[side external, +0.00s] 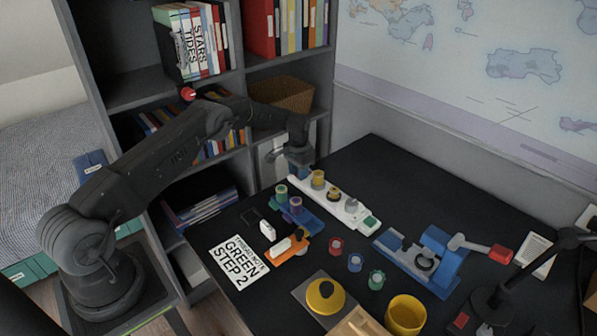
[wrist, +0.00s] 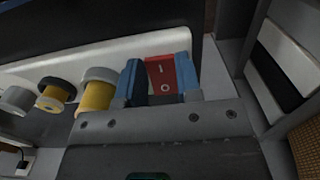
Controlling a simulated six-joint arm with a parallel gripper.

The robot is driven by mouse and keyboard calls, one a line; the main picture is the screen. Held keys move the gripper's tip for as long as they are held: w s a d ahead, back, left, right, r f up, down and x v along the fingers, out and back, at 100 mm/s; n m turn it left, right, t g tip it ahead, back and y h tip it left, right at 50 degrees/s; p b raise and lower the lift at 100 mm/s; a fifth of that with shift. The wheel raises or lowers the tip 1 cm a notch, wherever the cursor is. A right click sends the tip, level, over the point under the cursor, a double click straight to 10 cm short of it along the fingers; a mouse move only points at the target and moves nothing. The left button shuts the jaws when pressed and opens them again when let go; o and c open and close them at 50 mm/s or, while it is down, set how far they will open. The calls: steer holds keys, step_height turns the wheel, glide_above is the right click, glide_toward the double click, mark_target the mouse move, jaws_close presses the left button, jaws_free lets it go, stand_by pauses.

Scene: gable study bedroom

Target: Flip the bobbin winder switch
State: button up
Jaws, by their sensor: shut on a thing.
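The bobbin winder is a long white bar (side external: 346,207) on the black desk, with several spools along its top. In the wrist view its white body (wrist: 60,72) carries a yellow spool (wrist: 97,92), and a red rocker switch (wrist: 161,73) marked I and O sits near its end. My gripper (wrist: 160,80) has its blue fingertips on either side of the red switch, shut on it. In the side view my gripper (side external: 299,165) is low over the far left end of the bar and hides the switch there.
A blue holder (side external: 300,216) with green and purple spools stands in front of the winder. Loose red, blue and green spools, an orange tool (side external: 288,248) and a printed card (side external: 238,262) lie nearer. A blue device (side external: 430,255) with a red-tipped handle stands right. Shelves rise behind my arm.

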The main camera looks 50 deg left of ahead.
steer(key=shift+w+r+g, duration=0.15)
steer(key=shift+w+g, duration=0.05)
steer(key=shift+g, duration=0.4)
steer(key=o, duration=0.9)
steer(key=shift+r, duration=0.1)
steer(key=r, duration=0.5)
steer(key=w+r, duration=0.1)
steer(key=r, duration=0.1)
steer(key=shift+r, duration=0.15)
